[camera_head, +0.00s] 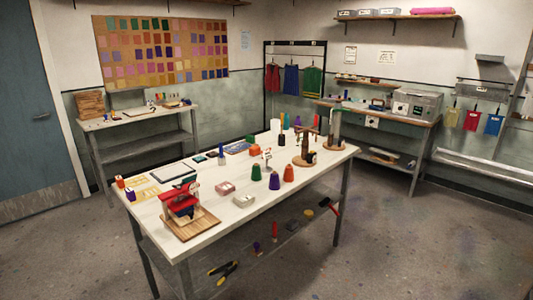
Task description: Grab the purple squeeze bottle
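A small upright purple item (297,121), which looks like a squeeze bottle, stands near the far edge of the white-topped table (235,208). It is small in view, so its details are hard to tell. A larger purple cone (274,181), which looks like a thread cone, stands nearer the front edge between a green cone (256,172) and an orange cone (288,174). Neither of my grippers shows in the head view.
A red-and-dark device (182,197) on a wooden board stands at the table's near left corner. Brown wooden stands (306,148) are at the right end. A white cylinder (275,127) is left of the small purple item. Bare floor surrounds the table.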

